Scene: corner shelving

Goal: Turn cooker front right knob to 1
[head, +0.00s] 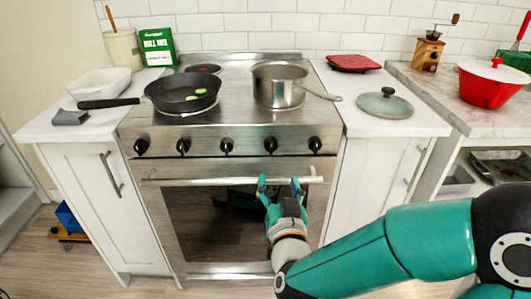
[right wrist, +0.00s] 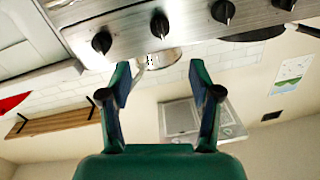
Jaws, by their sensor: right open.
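The cooker (head: 200,262) has a steel front panel with a row of several black knobs. The rightmost knob (head: 315,144) and the knob to its left (head: 270,145) are above my right gripper (head: 279,183). Which one is the front right knob cannot be told from labels; its setting is too small to read. My right gripper is open and empty, fingers pointing up, in front of the oven handle (head: 210,182). In the right wrist view, the open fingers (right wrist: 160,85) are apart from the knobs, with the rightmost knob (right wrist: 101,43) at upper left. My left gripper is not in view.
A frying pan (head: 183,93) with green slices and a steel saucepan (head: 279,85) stand on the hob. The saucepan's handle points right, over the counter.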

